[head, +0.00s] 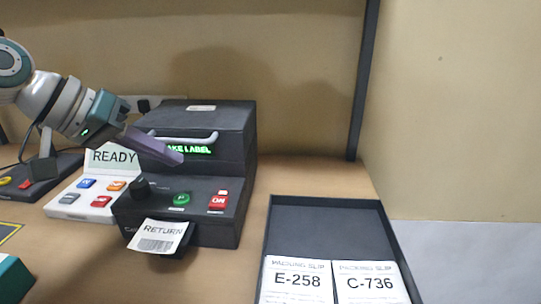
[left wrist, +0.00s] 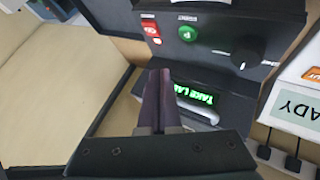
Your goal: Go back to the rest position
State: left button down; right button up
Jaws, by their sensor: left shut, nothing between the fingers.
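My left gripper (head: 176,157) comes in from the left in the head view. It is shut and empty, in front of the upper part of a black label printer (head: 207,124). In the left wrist view its closed fingers (left wrist: 160,75) point towards the same printer (left wrist: 215,50), over its front. The printer's green display reads "TAKE LABEL", its first letters partly hidden by the gripper in the head view. A white label reading "RETURN" (head: 159,236) with a barcode hangs at the printer's front slot. My right gripper shows in neither view.
A black tray (head: 324,200) at the right holds two packing slips, E-258 (head: 297,283) and C-736 (head: 369,284). A white button box (head: 70,204) with a "READY" sign (head: 113,158) stands left of the printer. A dark post (head: 363,80) rises behind the tray. Bare table lies between printer and tray.

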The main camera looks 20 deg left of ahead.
pick_arm(q)
jog(key=s+d+f+m+g+p, duration=0.2)
jog(key=s+d+f+m, duration=0.1)
jog(key=s+d, duration=0.4)
jog(key=s+d+f+m+g+p, duration=0.2)
jog(key=s+d+f, duration=0.1)
jog(key=s+d, duration=0.4)
jog(key=s+a+r+n+y+p, duration=0.1)
jog(key=s+a+r+y, duration=0.1)
jog(key=s, duration=0.4)
jog(key=s+a+r+y+p, duration=0.1)
jog(key=s+r+y, duration=0.2)
jog(key=s, duration=0.3)
notch_tip(320, 180, up, 37)
jog(key=p, duration=3.8)
jog(key=shift+a+r, duration=0.2)
jog(key=shift+a, duration=0.1)
